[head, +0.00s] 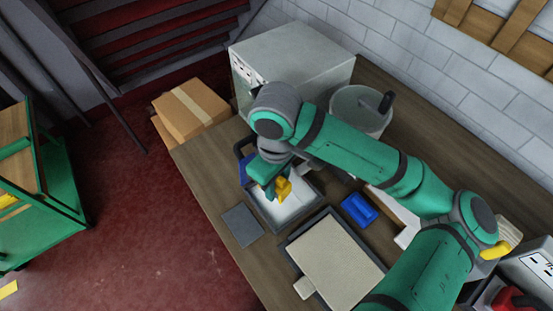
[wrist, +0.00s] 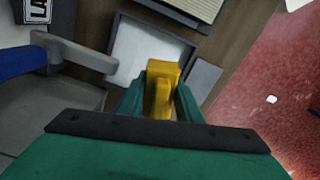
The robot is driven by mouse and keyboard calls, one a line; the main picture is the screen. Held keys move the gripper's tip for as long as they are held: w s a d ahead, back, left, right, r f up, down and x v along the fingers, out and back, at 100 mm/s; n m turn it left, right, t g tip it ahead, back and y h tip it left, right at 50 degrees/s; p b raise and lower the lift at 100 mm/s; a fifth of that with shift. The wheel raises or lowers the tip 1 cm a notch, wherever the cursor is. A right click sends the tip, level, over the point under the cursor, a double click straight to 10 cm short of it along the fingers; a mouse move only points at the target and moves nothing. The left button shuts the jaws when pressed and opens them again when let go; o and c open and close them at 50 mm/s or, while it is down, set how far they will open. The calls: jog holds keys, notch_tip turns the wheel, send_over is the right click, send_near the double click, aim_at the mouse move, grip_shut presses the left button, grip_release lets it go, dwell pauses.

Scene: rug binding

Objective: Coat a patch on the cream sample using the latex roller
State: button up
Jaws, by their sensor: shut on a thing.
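My gripper (head: 272,183) is shut on a yellow part (head: 283,187), which looks like the handle of the latex roller. The yellow part also shows between the fingers in the wrist view (wrist: 161,84). It is over a dark-rimmed tray (head: 318,190) with a white inside (head: 290,208). I cannot tell whether the roller touches the white surface; its head is hidden. The cream sample (head: 335,262) lies flat on a dark-edged board, in front of and to the right of the tray. It also shows at the top of the wrist view (wrist: 196,6).
A flat grey square (head: 242,224) lies left of the cream sample. A blue block (head: 358,208) lies right of the tray. A grey bucket (head: 360,108) and a large grey box (head: 300,60) stand behind. The wooden bench's left end (head: 200,160) is clear.

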aim_at(277, 197)
jog(key=shift+w+f, duration=0.2)
jog(key=shift+w, duration=0.05)
jog(key=shift+f, duration=2.75)
jog(key=shift+s+f, duration=0.1)
jog(key=shift+f, duration=0.55)
jog(key=shift+r, duration=3.6)
